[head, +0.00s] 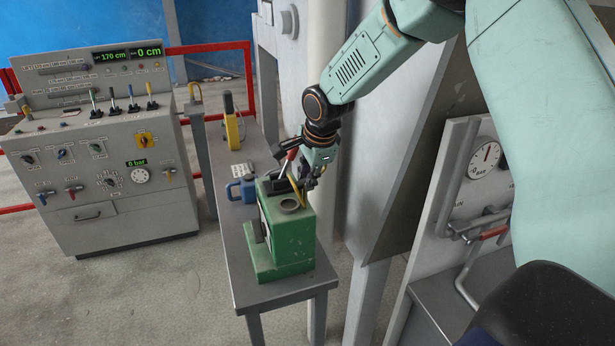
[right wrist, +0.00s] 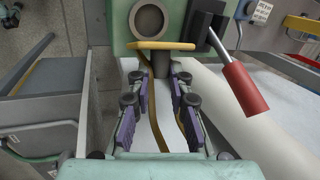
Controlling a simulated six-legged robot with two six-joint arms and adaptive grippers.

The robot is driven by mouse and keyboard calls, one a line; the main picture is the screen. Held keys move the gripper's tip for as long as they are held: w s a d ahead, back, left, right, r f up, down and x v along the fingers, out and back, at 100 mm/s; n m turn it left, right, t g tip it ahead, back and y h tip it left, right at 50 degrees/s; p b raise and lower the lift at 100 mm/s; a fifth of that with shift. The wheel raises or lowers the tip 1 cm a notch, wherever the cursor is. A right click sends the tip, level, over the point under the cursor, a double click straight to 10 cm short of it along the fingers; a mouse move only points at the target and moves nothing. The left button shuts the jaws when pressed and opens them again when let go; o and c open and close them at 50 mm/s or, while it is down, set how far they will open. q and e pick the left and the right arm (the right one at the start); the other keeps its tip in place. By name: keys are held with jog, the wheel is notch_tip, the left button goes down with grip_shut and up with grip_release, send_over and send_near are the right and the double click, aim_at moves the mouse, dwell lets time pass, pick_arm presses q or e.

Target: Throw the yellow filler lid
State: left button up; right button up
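The yellow filler lid (head: 297,191) stands tilted up beside the round grey filler neck (head: 290,205) on top of the green unit (head: 293,240). In the right wrist view the lid (right wrist: 160,46) shows edge-on as a yellow bar just beyond my fingertips, in front of the filler neck (right wrist: 149,20). My right gripper (head: 313,178) is at the back of the green unit, close to the lid. My left gripper is not in view.
A red-handled lever (right wrist: 243,88) stands close beside my right gripper. A blue can (head: 243,190) and a yellow upright device (head: 231,125) stand behind the green unit on the narrow grey bench (head: 255,277). A control console (head: 110,165) stands at left.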

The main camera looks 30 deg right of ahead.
grip_shut()
jog(key=shift+w+a+f+h+b, duration=0.15)
jog(key=shift+a+h+b, duration=0.25)
jog(key=shift+b, duration=0.5)
jog(key=a+n+h+b, duration=0.1)
jog(key=a+h+b, duration=0.1)
jog(key=b, duration=0.4)
jog(key=w+a+f+g+h+b, duration=0.1)
jog(key=a+h+b, duration=0.1)
jog(key=h+b, duration=0.3)
jog(key=a+f+n+h+b, duration=0.1)
jog(key=h+b, duration=0.3)
jog(key=b, duration=0.5)
jog(key=shift+w+a+f+n+g, duration=0.2)
jog(key=shift+a+f+n+g, duration=0.1)
jog(key=shift+a+g, duration=0.15)
jog(key=shift+a+f+h+b, duration=0.15)
jog(key=shift+a+h+b, duration=0.15)
jog(key=shift+h+b, duration=0.7)
jog(key=o, duration=0.6)
grip_release()
